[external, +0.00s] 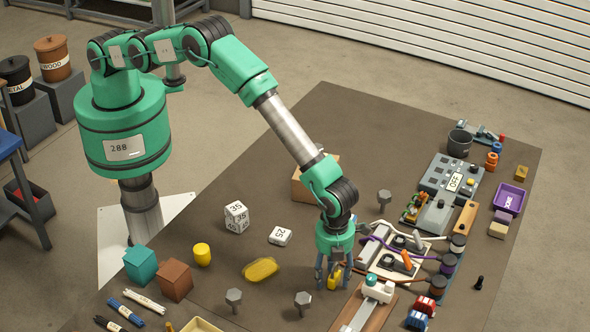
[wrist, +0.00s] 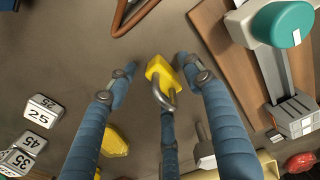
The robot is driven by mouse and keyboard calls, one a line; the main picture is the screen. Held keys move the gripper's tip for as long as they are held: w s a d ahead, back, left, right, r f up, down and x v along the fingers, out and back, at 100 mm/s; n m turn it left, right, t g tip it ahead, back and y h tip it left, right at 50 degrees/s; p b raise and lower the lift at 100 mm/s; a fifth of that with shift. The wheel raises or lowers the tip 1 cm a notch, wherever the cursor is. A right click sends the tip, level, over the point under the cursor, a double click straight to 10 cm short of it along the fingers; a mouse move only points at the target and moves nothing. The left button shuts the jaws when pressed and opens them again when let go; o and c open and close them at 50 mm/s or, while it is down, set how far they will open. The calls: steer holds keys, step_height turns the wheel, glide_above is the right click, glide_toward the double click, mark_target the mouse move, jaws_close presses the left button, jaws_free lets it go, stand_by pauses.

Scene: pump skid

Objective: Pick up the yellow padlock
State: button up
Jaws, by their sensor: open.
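The yellow padlock (wrist: 159,73) has a grey shackle and lies on the brown table, seen from above in the wrist view. In the external view the padlock (external: 335,279) is partly hidden by my fingers. My gripper (external: 333,283) points down over it. In the wrist view my gripper (wrist: 160,82) is open, with its blue fingers spread around the padlock: one to its left, one to its right and one below it. I cannot tell whether any finger touches it.
A wooden board with a teal-capped device (external: 378,288) stands close on the right. A yellow oval object (external: 260,270) lies to the left. Bolts (external: 303,303) stand nearby. A cable panel (external: 385,248) is behind right. The table's left part has free room.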

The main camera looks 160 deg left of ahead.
steer(key=shift+f, duration=0.15)
stand_by(0.4)
jaws_close()
steer(key=shift+r, duration=0.25)
steer(key=shift+r, duration=1.4)
steer(key=shift+s+d+r, duration=0.1)
steer(key=shift+s+r, duration=0.1)
steer(key=s+d, duration=0.3)
steer(key=s, duration=0.1)
steer(key=s+d+r, duration=0.1)
steer(key=s+d, duration=0.1)
steer(key=s, duration=0.2)
steer(key=s+d, duration=0.3)
steer(key=s, duration=0.2)
steer(key=shift+d+r, duration=0.15)
steer(key=shift+d, duration=0.15)
